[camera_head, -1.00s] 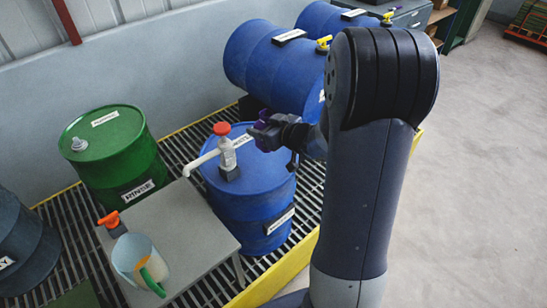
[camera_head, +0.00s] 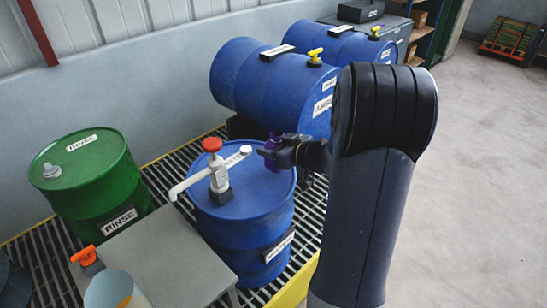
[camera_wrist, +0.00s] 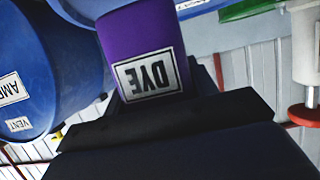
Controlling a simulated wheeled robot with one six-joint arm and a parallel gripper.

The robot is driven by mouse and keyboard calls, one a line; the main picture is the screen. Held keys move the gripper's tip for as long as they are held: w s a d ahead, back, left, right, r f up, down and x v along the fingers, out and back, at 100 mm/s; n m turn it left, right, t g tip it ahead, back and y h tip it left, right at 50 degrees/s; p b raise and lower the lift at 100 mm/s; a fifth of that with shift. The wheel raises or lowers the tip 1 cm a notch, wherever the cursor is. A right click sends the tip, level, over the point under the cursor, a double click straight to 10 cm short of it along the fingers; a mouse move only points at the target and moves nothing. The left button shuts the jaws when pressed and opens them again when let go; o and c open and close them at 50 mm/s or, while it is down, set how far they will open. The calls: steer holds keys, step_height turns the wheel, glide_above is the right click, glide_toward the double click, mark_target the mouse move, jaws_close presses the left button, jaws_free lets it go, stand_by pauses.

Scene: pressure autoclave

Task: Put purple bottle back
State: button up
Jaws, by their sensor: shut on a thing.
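The purple bottle (camera_head: 272,160) is in my gripper (camera_head: 274,152), above the right part of the blue drum's top in the head view. Much of the bottle is hidden by the dark gripper there. In the wrist view the purple bottle (camera_wrist: 140,45) fills the upper middle, with a white "DYE" label that reads upside down. The dark jaws of my gripper (camera_wrist: 155,105) are shut on it. I cannot tell whether its base touches anything.
The upright blue drum (camera_head: 245,215) carries a white pump (camera_head: 219,180) with a red knob, left of my gripper. A green RINSE drum (camera_head: 90,185) and a grey table (camera_head: 165,260) stand left. Blue drums (camera_head: 275,85) lie behind. Open floor (camera_head: 470,180) is at the right.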

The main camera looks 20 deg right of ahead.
steer(key=shift+f, duration=1.4)
steer(key=shift+f+b, duration=0.1)
steer(key=shift+b, duration=0.25)
steer(key=o, duration=1.2)
steer(key=shift+s+r, duration=0.1)
steer(key=shift+r, duration=0.1)
steer(key=p+v, duration=0.2)
steer(key=v, duration=0.9)
steer(key=shift+s+d+r, duration=0.1)
steer(key=shift+s+d, duration=0.1)
steer(key=shift+s, duration=0.15)
